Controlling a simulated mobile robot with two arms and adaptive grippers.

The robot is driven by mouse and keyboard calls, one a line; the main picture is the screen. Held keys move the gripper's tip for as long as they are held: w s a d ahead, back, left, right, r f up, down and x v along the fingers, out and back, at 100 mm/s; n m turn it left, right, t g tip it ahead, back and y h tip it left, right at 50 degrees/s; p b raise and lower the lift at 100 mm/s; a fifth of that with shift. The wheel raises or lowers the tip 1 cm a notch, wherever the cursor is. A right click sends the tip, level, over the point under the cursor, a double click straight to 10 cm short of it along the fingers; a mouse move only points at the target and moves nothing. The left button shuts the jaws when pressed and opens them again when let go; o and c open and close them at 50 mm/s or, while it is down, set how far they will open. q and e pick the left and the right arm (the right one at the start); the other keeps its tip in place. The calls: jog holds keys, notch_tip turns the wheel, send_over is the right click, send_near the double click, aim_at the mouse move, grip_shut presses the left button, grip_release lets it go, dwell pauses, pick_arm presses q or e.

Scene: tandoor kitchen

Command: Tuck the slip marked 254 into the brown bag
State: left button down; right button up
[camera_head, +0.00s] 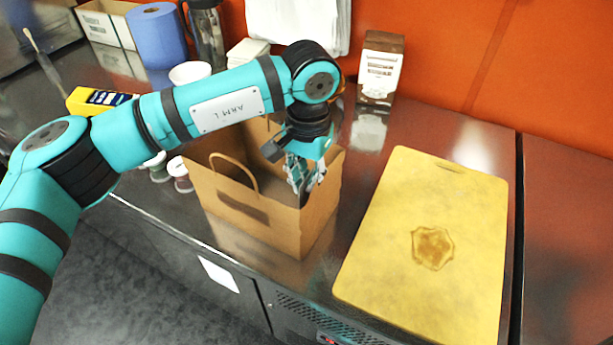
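The brown bag (262,226) stands upright and open on the steel counter, with a looped handle on its near side. My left gripper (303,190) points down into the bag's mouth near its right side. Its lower part is inside the bag's outline. I cannot tell whether its fingers are open or shut, or whether they hold anything. I cannot make out a slip marked 254 anywhere. The inside of the bag is mostly hidden by its front wall and my arm. My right gripper is not in view.
A yellow cutting board (390,270) with a brown stain lies right of the bag. A carton (380,70) stands behind. Small jars (179,172) sit left of the bag. A blue paper roll (157,35) and a white bowl (190,73) are at back left.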

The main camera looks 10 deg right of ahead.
aim_at(307, 195)
pick_arm(q)
jog(key=shift+f+b, duration=2.3)
jog(key=shift+f, duration=0.2)
jog(key=c, duration=2)
grip_release()
jog(key=o, duration=0.6)
jog(key=shift+r, duration=0.1)
notch_tip(307, 195, up, 6)
jog(key=p, duration=0.2)
jog(key=shift+p, duration=0.35)
notch_tip(307, 195, up, 10)
jog(key=p, duration=0.5)
jog(key=shift+s, duration=0.1)
